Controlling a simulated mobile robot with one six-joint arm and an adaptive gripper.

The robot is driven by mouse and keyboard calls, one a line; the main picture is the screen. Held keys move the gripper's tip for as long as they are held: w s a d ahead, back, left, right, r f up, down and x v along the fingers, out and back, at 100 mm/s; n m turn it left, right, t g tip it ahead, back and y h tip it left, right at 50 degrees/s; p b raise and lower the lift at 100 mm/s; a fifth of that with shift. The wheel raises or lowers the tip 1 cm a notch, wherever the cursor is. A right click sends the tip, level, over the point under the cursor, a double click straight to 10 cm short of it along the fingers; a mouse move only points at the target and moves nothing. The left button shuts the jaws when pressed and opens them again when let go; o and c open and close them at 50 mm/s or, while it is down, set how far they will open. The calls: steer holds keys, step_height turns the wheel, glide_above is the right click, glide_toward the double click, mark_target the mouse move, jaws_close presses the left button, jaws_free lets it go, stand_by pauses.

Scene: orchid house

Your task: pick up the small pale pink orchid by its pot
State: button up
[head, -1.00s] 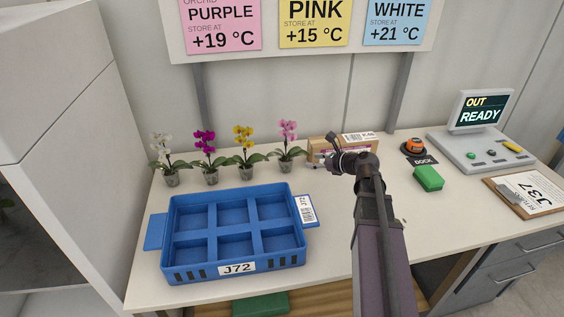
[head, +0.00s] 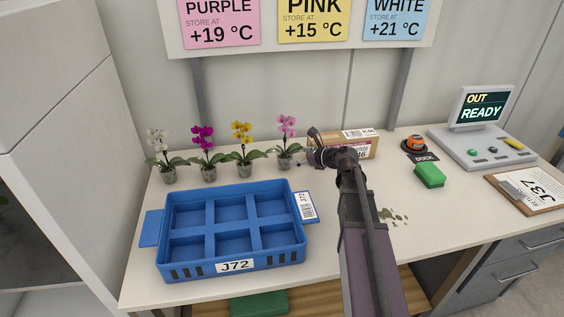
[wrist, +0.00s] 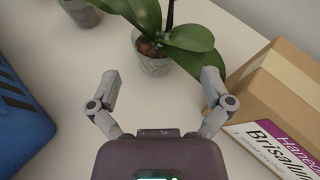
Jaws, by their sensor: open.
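The small pale pink orchid (head: 286,128) stands upright in a clear pot (head: 284,163) at the right end of a row of orchids. My gripper (head: 304,158) is just to the right of that pot in the head view. In the wrist view the pot (wrist: 153,62) lies ahead of my open gripper (wrist: 158,82), between the lines of its two fingers and apart from them. Green leaves (wrist: 192,45) spread over the pot's right side, towards the right finger. The flowers are out of the wrist view.
White (head: 158,137), purple (head: 204,139) and yellow (head: 242,134) orchids stand left of the pink one. A cardboard box (head: 362,146) is close on the right. A blue crate (head: 235,265) with empty compartments lies in front. A green block (head: 430,175) lies farther right.

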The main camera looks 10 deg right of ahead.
mark_target(287, 157)
steer(key=shift+w+a+f, duration=0.25)
steer(key=shift+w+a, duration=0.25)
steer(key=shift+f+b+x, duration=0.15)
steer(key=shift+b+x, duration=0.45)
steer(key=shift+x, duration=0.4)
steer(key=shift+f+b+x, duration=0.15)
steer(key=shift+b+x, duration=0.4)
steer(key=shift+x, duration=0.5)
steer(key=shift+w+a+f, duration=0.15)
steer(key=shift+w+a, duration=0.1)
steer(key=shift+a, duration=0.1)
steer(key=c, duration=1)
